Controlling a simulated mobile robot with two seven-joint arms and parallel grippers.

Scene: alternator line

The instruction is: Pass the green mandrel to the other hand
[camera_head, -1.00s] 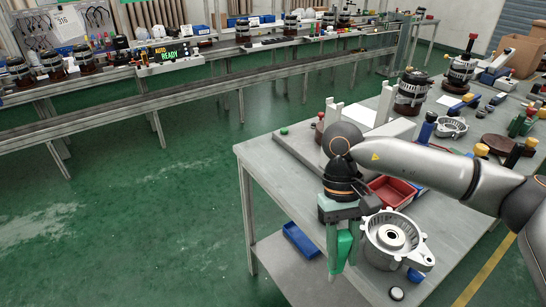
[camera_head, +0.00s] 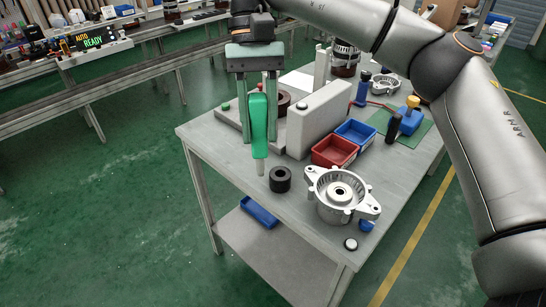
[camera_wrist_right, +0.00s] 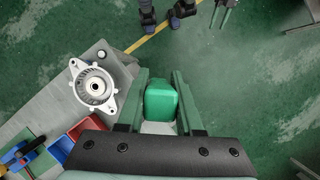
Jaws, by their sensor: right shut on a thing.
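The green mandrel (camera_head: 258,127) hangs upright between the two long fingers of my right gripper (camera_head: 259,138). It has a thick green body and a thinner pale lower end. My right gripper is shut on it and holds it up in front of the workbench's left end. In the right wrist view, the mandrel's green block (camera_wrist_right: 161,101) shows between the fingers (camera_wrist_right: 160,80). My left gripper is outside the head view. Two dark green prongs at the top of the right wrist view look like its fingers (camera_wrist_right: 222,14), spread apart and empty.
The grey workbench (camera_head: 205,133) carries a black ring (camera_head: 280,179), a metal alternator housing (camera_head: 342,195), a red bin (camera_head: 334,151), a blue bin (camera_head: 356,133) and a pale upright block (camera_head: 318,117). A blue tray (camera_head: 258,211) lies on the lower shelf. The floor left of the bench is clear.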

